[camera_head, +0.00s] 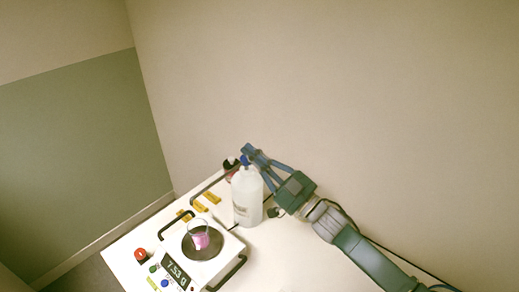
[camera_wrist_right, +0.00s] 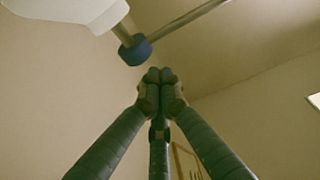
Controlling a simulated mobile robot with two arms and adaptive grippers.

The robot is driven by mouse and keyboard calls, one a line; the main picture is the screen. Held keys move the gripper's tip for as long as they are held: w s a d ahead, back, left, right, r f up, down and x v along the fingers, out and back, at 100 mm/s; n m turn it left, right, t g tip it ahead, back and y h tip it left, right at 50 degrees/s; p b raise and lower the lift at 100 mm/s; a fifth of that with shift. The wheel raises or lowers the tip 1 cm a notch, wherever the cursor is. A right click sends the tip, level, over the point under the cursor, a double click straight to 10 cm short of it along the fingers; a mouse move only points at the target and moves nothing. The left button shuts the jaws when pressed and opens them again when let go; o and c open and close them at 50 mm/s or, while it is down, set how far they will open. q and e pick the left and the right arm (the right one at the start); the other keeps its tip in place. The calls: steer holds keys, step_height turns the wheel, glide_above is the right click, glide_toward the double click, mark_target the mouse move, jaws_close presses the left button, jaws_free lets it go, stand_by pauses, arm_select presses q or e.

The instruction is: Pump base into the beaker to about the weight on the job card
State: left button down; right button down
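A white pump bottle (camera_head: 247,196) stands upright behind the scale, with a blue pump part (camera_head: 245,160) at its top. In the right wrist view, the bottle (camera_wrist_right: 75,10) is at upper left, with a blue collar (camera_wrist_right: 135,50) on a metal stem. A small clear beaker with pink contents (camera_head: 201,240) sits on the dark round pan of the white scale (camera_head: 225,265). The tilted display (camera_head: 177,271) seems to read 7.53 g. My right gripper (camera_head: 248,151) is at the pump top, fingertips together (camera_wrist_right: 160,76) with nothing visible between them. Contact is unclear. My left gripper is out of view.
A dark bottle with a red part (camera_head: 230,167) stands behind the white bottle. Yellow labels (camera_head: 212,197) lie near a dark rail. A red button (camera_head: 140,254) is at the table's left edge. The white table (camera_head: 285,260) is clear at front right.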

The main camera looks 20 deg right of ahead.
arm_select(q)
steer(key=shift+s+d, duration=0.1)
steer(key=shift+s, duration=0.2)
arm_select(e)
steer(key=shift+f, duration=0.7)
step_height(320, 180, down, 2)
steer(key=shift+s+f+b, duration=0.1)
steer(key=shift+b, duration=0.6)
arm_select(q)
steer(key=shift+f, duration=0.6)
